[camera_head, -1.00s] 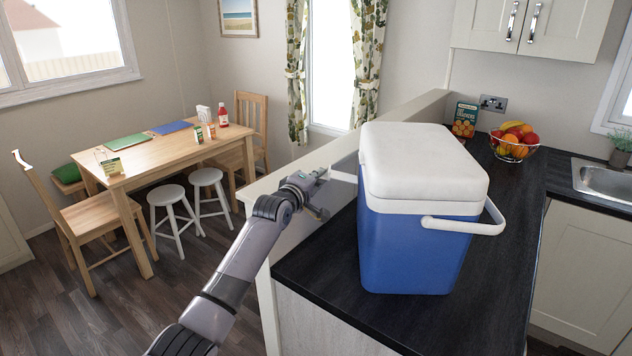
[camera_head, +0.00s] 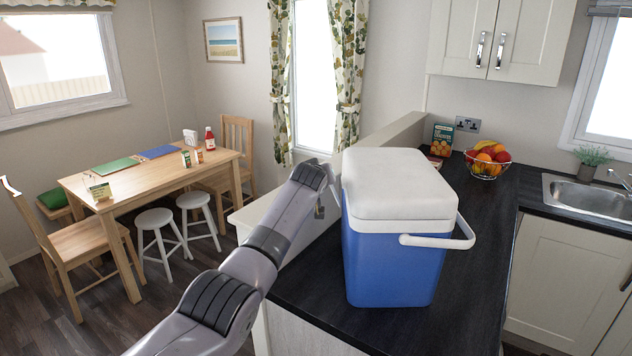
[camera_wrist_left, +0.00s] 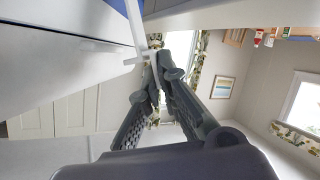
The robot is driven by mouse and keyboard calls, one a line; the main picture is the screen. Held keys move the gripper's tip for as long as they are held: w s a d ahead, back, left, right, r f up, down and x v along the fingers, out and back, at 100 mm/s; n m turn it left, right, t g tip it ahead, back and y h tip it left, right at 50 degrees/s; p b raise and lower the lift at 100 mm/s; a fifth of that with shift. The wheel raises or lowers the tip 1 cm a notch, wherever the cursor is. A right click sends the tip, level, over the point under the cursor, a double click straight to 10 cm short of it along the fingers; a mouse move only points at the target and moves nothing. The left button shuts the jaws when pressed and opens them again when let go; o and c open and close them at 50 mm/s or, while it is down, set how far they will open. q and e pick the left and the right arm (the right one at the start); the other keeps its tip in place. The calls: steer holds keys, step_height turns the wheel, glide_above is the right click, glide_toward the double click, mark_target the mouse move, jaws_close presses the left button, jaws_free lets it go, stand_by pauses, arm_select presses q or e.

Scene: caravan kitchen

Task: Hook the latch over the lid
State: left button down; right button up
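The cool box has a blue body (camera_head: 392,262) and a white lid (camera_head: 400,182), which lies shut on top. A pale latch piece (camera_head: 335,184) shows at the box's left side, mostly hidden by my left arm. In the left wrist view the white latch (camera_wrist_left: 143,57) runs down from the box to my left gripper (camera_wrist_left: 157,84). The gripper's fingers converge to nearly closed at the latch's end. I cannot tell whether the latch is pinched between them or just touched. In the head view this gripper is close beside the box's left face. My right gripper is not in view.
The box stands on a dark worktop (camera_head: 465,300); a white carry handle (camera_head: 440,240) sticks out at its right. A fruit bowl (camera_head: 488,163) and a cracker box (camera_head: 441,140) stand behind. A dining table (camera_head: 130,178) with chairs and stools is at the left.

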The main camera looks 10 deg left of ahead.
arm_select(q)
steer(key=shift+w+d+r+m+y, duration=0.15)
steer(key=shift+d+r+m+y, duration=0.2)
steer(key=shift+d+m, duration=0.3)
steer(key=shift+w+d+r+b, duration=0.15)
steer(key=shift+d+b, duration=0.15)
steer(key=shift+d, duration=0.15)
steer(key=shift+w+d, duration=0.2)
steer(key=shift+d, duration=0.25)
steer(key=shift+r, duration=0.1)
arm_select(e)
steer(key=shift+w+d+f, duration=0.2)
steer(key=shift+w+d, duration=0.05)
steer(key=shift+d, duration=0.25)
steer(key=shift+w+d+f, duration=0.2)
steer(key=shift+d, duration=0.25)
arm_select(q)
steer(key=shift+a+r, duration=0.1)
steer(key=shift+r, duration=0.1)
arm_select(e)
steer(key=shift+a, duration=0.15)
arm_select(q)
steer(key=c, duration=1.9)
jaws_free()
steer(key=shift+s+f, duration=0.1)
steer(key=shift+s, duration=0.05)
steer(key=shift+o, duration=0.4)
steer(key=shift+f, duration=0.15)
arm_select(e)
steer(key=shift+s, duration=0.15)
